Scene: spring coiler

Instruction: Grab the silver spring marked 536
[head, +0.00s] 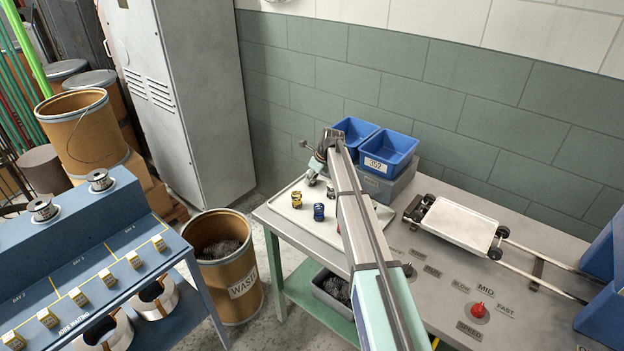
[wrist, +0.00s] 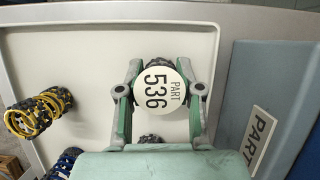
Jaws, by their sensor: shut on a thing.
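The spring marked 536 (wrist: 157,88) shows in the wrist view as a round white tag reading "PART 536", with dark grey coils just visible behind its upper edge. My gripper (wrist: 160,92) has one finger on each side of it and is shut on it. In the head view my gripper (head: 313,177) is over the back left of the pale tray (head: 284,213), and the held spring is hard to make out there. Another grey spring (head: 331,190) stands near my gripper.
Blue bins (head: 390,150), one labelled 352, stand on a grey box behind the tray. In the wrist view a grey-blue block labelled PART (wrist: 235,85) lies close right of my gripper. A white plate on rails (head: 459,224) and a red button (head: 478,309) are to the right.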

